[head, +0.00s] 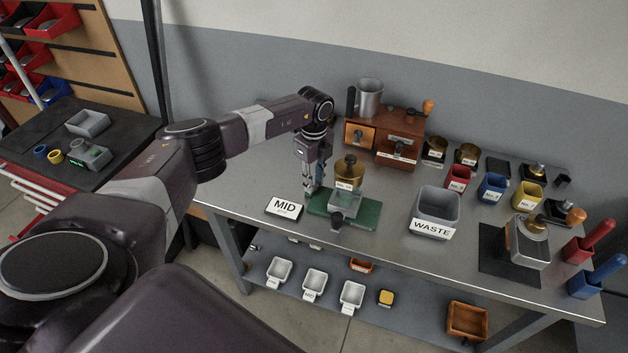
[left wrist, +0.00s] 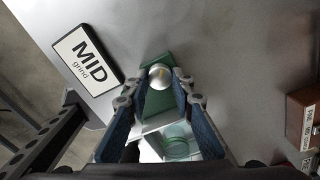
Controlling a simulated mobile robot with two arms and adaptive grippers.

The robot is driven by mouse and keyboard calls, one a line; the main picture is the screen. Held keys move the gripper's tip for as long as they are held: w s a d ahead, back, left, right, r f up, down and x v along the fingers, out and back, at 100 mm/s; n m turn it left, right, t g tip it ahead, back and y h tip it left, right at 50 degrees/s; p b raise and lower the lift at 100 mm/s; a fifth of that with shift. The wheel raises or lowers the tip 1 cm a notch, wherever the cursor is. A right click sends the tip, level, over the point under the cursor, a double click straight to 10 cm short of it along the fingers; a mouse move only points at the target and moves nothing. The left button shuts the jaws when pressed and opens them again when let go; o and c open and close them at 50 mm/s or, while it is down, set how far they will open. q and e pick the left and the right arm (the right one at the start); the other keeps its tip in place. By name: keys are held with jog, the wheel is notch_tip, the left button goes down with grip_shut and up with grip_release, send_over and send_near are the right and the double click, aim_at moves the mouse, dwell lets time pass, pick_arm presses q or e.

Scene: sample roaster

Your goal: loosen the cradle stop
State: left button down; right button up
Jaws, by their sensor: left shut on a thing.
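A green base plate (head: 368,222) on the steel table carries a clear-grey cradle block (head: 346,204) with a labelled, brass-topped jar (head: 349,172) above it. My left gripper (head: 314,188) points down at the plate's left end. In the left wrist view its fingers (left wrist: 161,84) are closed about a round silver knob (left wrist: 159,73), which looks like the cradle stop. The knob sits over the green plate (left wrist: 161,108). The gripper hides this knob in the head view. A dark knob (head: 337,221) stands at the plate's front. My right gripper is not in view.
A MID card (head: 285,208) lies just left of the plate. A grey WASTE bin (head: 436,205) stands to the right. A wooden drawer box (head: 383,138) with a metal cup (head: 369,97) stands behind. Several cups and a machine (head: 528,243) fill the right side.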

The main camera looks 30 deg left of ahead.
aim_at(314, 184)
pick_arm(q)
jog(key=shift+w+a+r, duration=0.1)
jog(key=shift+w+r, duration=0.05)
jog(key=c, duration=1.7)
grip_release()
jog(key=shift+o, duration=0.2)
notch_tip(314, 184, up, 12)
